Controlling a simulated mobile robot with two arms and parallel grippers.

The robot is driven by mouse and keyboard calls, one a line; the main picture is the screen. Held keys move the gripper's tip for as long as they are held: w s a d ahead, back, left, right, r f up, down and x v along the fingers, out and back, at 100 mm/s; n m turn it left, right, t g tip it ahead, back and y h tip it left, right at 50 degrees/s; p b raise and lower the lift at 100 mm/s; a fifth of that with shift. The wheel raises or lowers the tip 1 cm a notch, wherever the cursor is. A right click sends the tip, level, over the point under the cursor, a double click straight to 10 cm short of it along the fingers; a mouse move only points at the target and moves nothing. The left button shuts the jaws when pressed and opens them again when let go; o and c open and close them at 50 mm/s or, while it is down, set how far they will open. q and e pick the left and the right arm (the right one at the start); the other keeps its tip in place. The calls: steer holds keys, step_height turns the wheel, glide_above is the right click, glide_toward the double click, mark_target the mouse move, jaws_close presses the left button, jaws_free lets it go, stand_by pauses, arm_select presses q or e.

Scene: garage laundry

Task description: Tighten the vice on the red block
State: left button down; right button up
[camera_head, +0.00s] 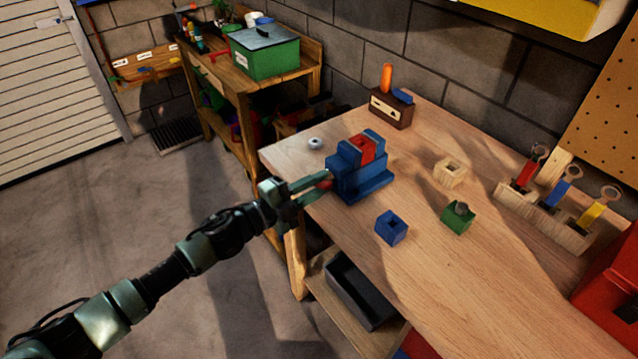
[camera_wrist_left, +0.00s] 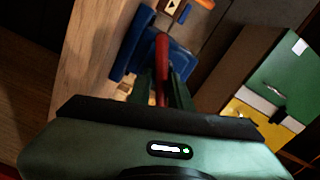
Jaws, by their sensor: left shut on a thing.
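The blue vice (camera_head: 362,184) stands near the left edge of the wooden workbench, and it also shows in the left wrist view (camera_wrist_left: 130,50). The red block (camera_head: 366,147) sits upright between its jaws at the top. Whether both jaws touch the block is too small to tell. My left gripper (camera_head: 322,182) is at the vice's left side, over the bench edge. It is shut on the vice's red handle (camera_wrist_left: 162,60), which runs between its fingers in the left wrist view (camera_wrist_left: 163,86). The fingers partly hide the handle. My right gripper is not in view.
A blue block (camera_head: 391,228), a green block (camera_head: 457,217) and a pale wooden block (camera_head: 450,172) stand right of the vice. A wooden rack (camera_head: 553,222) with coloured tools is farther right. A brown box (camera_head: 391,110) stands behind. The bench's front middle is clear.

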arm_select(q)
steer(key=shift+s+f, duration=0.1)
steer(key=shift+f, duration=0.3)
steer(key=c, duration=1.5)
jaws_free()
steer(key=shift+o, duration=0.3)
steer(key=shift+s+a+r, duration=0.1)
steer(key=shift+a+r, duration=0.15)
steer(key=shift+r, duration=0.05)
steer(key=b+v, duration=0.1)
steer(key=v, duration=0.6)
steer(key=shift+s+a, duration=0.25)
steer(key=shift+a, duration=0.05)
